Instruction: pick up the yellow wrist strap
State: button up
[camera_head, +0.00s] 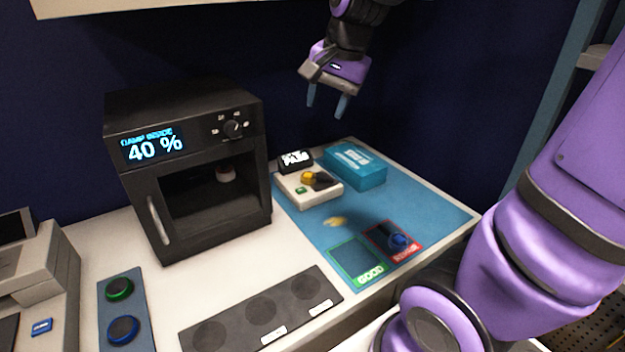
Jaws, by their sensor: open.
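A small yellow item (335,222), which looks like the yellow wrist strap, lies on the blue mat (440,208). It is between the white tester box and the green-outlined square, and its fine shape is too small to tell. My gripper (326,108) is open and empty, with its two pale blue fingers pointing down. It hangs high above the back of the counter, well apart from the yellow item.
A teal box (357,167) and a white tester (309,188) with a yellow button stand behind the yellow item. A dark blue item (398,241) sits in the red square. A black chamber (187,165) reading 40 % stands left. The mat's right side is clear.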

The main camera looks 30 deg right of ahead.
jog(key=w+d+f+m+g, duration=0.2)
jog(key=w+d+f+m, duration=0.3)
jog(key=w+f+m, duration=0.45)
jog(key=m+g+h, duration=0.1)
jog(key=m, duration=0.6)
send_over(322, 178)
jog(key=f, duration=1.7)
jog(key=shift+s+a+f, duration=0.1)
jog(key=shift+s+f, duration=0.1)
jog(key=shift+f, duration=0.2)
jog(key=f, duration=0.5)
jog(key=shift+w+d, duration=0.2)
grip_shut()
